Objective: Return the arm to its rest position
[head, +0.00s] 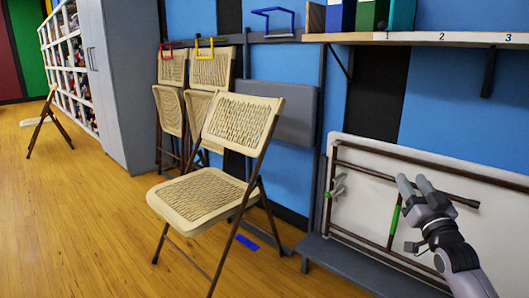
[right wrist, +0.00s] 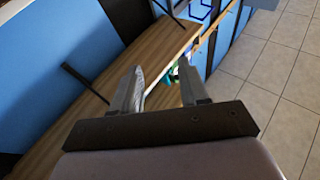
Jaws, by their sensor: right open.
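My right gripper (head: 413,183) is raised at the lower right of the head view, its fingers pointing up and to the left. It appears in front of the folded white table (head: 365,160) that leans at the wall. In the right wrist view my right gripper (right wrist: 160,70) has its two fingers apart with nothing between them. A wooden shelf shows beyond the fingers there. My left gripper is in neither view.
A tan folding chair (head: 205,195) stands open at the centre. Folded chairs (head: 170,110) hang behind it. A wooden shelf (head: 440,38) runs along the wall at upper right. A grey ledge (head: 340,268) lies under the table. The wooden floor at left is largely clear.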

